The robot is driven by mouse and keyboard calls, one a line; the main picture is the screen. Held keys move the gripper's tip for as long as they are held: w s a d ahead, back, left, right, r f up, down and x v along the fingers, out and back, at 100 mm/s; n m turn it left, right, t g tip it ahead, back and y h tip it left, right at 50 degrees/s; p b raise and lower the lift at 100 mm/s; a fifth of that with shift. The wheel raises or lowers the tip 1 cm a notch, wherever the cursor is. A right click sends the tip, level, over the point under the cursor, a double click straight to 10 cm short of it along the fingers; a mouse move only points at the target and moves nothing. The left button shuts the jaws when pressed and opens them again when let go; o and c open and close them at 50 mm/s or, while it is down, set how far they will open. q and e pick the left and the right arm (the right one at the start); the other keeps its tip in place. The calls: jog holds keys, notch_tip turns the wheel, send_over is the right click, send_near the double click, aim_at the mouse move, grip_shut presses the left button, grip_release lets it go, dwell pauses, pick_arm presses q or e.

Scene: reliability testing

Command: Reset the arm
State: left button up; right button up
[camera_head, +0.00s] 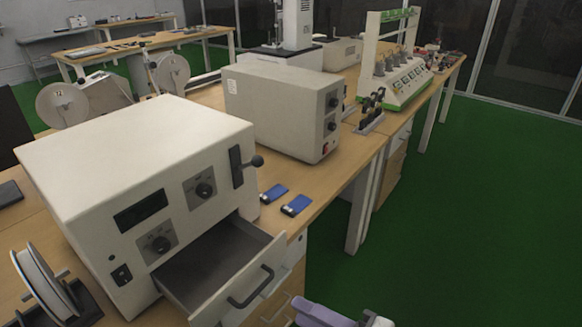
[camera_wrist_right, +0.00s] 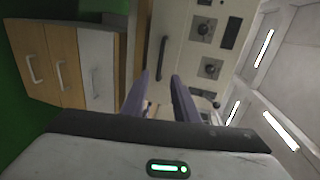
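My right arm shows only at the bottom edge of the head view, where part of my right gripper (camera_head: 335,316) is visible in purple and light grey. It is in front of the machine's open drawer and apart from it. In the right wrist view my right gripper (camera_wrist_right: 160,75) has two purple fingers with a clear gap and nothing between them. My left arm and left gripper are not in view.
A white machine (camera_head: 135,160) with knobs and a lever has its drawer (camera_head: 222,268) pulled out, its dark handle (camera_head: 250,287) facing me. Two blue items (camera_head: 296,205) lie beside it. A second beige box (camera_head: 285,105) stands behind. Green floor (camera_head: 450,220) at right is clear.

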jog(key=s+d+f+n+h, duration=0.4)
jog(key=s+d+f+n, duration=0.1)
jog(key=f, duration=0.5)
jog(key=s+d+f+n+g+h, duration=0.1)
jog(key=s+d+f+n+h, duration=0.4)
jog(key=f, duration=0.6)
jog(key=shift+s+d+h, duration=0.3)
jog(key=shift+s+d, duration=0.5)
jog(key=shift+s, duration=0.1)
